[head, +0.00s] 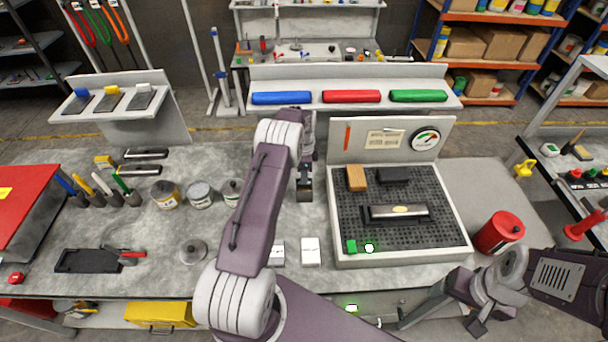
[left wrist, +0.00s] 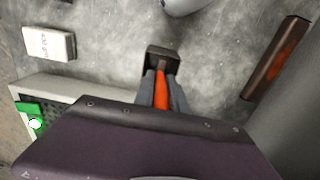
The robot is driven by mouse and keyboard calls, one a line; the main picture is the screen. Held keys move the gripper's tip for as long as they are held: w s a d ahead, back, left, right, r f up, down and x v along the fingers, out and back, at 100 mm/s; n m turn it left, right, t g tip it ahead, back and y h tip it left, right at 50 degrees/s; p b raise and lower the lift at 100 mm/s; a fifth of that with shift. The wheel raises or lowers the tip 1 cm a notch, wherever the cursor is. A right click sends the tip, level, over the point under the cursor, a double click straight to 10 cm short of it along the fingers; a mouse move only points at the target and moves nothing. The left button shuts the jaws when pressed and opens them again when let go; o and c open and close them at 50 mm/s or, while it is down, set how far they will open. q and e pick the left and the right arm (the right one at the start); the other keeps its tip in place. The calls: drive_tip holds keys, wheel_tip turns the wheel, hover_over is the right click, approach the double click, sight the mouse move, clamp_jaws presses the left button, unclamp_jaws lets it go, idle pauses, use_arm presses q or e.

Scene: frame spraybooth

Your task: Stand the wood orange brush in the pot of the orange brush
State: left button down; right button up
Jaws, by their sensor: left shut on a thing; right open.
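My left gripper (head: 305,180) is over the bench, left of the black grid tray. In the left wrist view its fingers (left wrist: 162,86) are shut on the orange handle of the wood orange brush (left wrist: 162,94). A dark, square-edged piece (left wrist: 162,54) shows just beyond the fingertips. It looks like a pot, but I cannot tell whether the brush's lower end is inside it. My right gripper (head: 458,306) is open and empty at the bench's front right. Brushes with blue, yellow, white and green handles stand in dark pots (head: 115,199) at the left.
A dark brown piece with an orange stripe (left wrist: 278,60) lies beside the held brush. The grid tray (head: 458,244) bears several blocks. A red can (head: 499,232) stands right of it. Tins (head: 165,195) stand left of my arm. White labelled blocks (head: 310,252) lie in front.

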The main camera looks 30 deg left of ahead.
use_arm(q)
drive_tip(key=shift+f, duration=0.35)
drive_tip(key=c, duration=1.3)
unclamp_jaws()
wheel_tip(320, 180, up, 8)
drive_tip(key=b, duration=0.3)
drive_tip(key=shift+r, duration=0.55)
